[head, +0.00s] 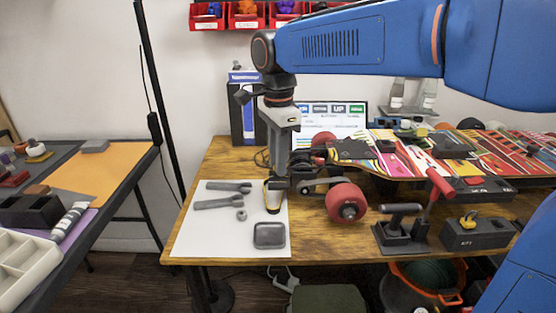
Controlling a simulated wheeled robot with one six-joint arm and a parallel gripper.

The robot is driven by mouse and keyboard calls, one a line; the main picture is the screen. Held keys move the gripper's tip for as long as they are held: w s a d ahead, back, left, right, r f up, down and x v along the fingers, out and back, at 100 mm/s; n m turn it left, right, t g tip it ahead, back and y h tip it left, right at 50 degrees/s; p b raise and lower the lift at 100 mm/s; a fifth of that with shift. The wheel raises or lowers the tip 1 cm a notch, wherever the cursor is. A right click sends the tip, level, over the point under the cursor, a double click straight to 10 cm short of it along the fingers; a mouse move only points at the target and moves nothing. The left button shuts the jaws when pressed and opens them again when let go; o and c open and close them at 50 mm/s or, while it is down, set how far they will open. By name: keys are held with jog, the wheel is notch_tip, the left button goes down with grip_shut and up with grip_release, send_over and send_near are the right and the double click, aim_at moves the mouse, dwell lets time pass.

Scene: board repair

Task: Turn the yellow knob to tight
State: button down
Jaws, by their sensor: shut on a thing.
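The yellow knob (468,218) sits on top of a dark box (475,235) at the right front of the wooden table. My gripper (275,184) points down over the right part of a white sheet, well left of that knob and apart from it. It is shut on a small black-and-yellow item (272,199), which shows just below the fingers. The fingers hide the item's upper part, and I cannot tell whether it touches the sheet. The knob's exact turn is too small to read.
A skateboard (400,155) with red wheels (346,203) lies right of my gripper. A red-handled lever (440,187) stands left of the dark box. Grey tools (222,202) and a grey case (269,235) lie on the white sheet (205,235). A monitor (330,120) stands behind.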

jog(key=shift+n, duration=2.2)
jog(key=c, duration=1.5)
grip_release()
jog(key=shift+c, duration=0.2)
notch_tip(320, 180, up, 17)
jog(key=shift+r, duration=0.2)
